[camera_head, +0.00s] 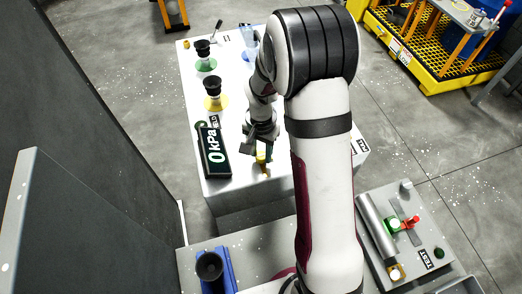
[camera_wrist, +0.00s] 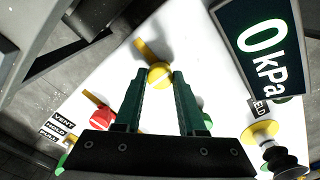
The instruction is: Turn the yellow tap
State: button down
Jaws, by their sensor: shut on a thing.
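The yellow tap (camera_wrist: 159,76) has a round knob with a bar reaching toward the upper left in the wrist view. In the head view, a small part of the tap (camera_head: 261,158) shows just below my gripper (camera_head: 262,138), at the near part of the white bench. My gripper's two green fingers (camera_wrist: 159,86) stand either side of the knob and are shut on it. The far side of the knob and the tap's base are partly hidden.
A display reading 0 kPa (camera_head: 213,152) stands close left of my gripper. Suction cups on a yellow disc (camera_head: 213,88) and a green disc (camera_head: 204,50) stand farther back. A "VENT HOLD" label (camera_wrist: 62,127) is at left.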

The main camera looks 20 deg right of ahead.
aim_at(261, 155)
dwell(0.5)
jog(key=c, duration=0.5)
grip_release()
notch_tip(261, 155, up, 16)
